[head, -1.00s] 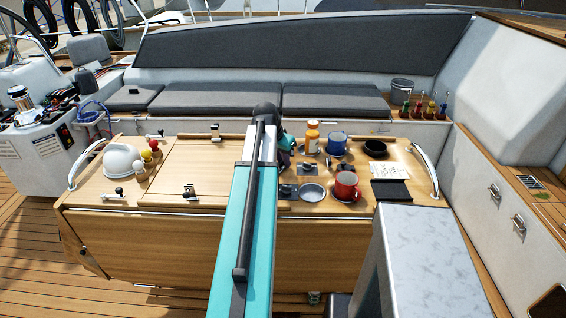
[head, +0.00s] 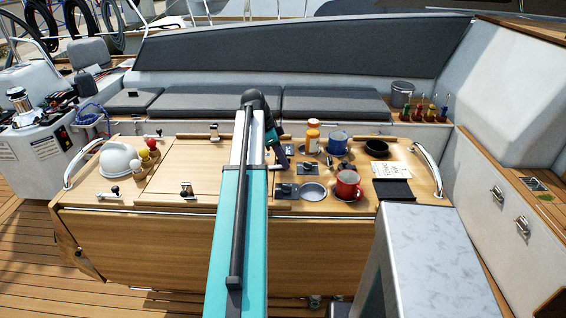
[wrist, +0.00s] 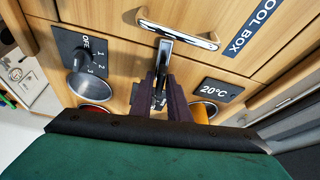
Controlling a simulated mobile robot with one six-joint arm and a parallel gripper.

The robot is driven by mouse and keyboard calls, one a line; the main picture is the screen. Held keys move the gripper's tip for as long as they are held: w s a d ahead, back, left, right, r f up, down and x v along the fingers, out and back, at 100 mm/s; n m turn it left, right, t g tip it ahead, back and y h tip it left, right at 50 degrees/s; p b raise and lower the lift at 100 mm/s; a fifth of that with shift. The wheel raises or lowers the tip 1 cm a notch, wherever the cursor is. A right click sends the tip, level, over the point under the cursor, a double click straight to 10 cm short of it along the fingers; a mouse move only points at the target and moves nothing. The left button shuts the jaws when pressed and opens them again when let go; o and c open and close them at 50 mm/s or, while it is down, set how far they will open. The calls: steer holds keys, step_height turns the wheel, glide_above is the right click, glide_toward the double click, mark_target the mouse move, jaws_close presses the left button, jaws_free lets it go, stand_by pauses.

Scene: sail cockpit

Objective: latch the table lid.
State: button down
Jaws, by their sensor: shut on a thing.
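The table lid (head: 180,172) is a pale wooden panel in the middle of the table, lying flat in the head view. My gripper's two dark fingers are shut on the lever. I cannot tell whether the latch is engaged.
A switch panel (wrist: 88,56) and 20°C display (wrist: 216,91) flank the fingers. A white dome (head: 117,160) stands left.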

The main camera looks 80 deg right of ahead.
mark_target(269, 166)
steer(key=shift+m+y, duration=0.3)
steer(key=shift+m, duration=0.6)
steer(key=c, duration=1.8)
jaws_free()
steer(key=shift+r+b, duration=0.1)
steer(key=shift+b, duration=0.2)
steer(key=shift+b+v, duration=1.45)
steer(key=shift+v, duration=5.35)
steer(key=shift+w, duration=0.2)
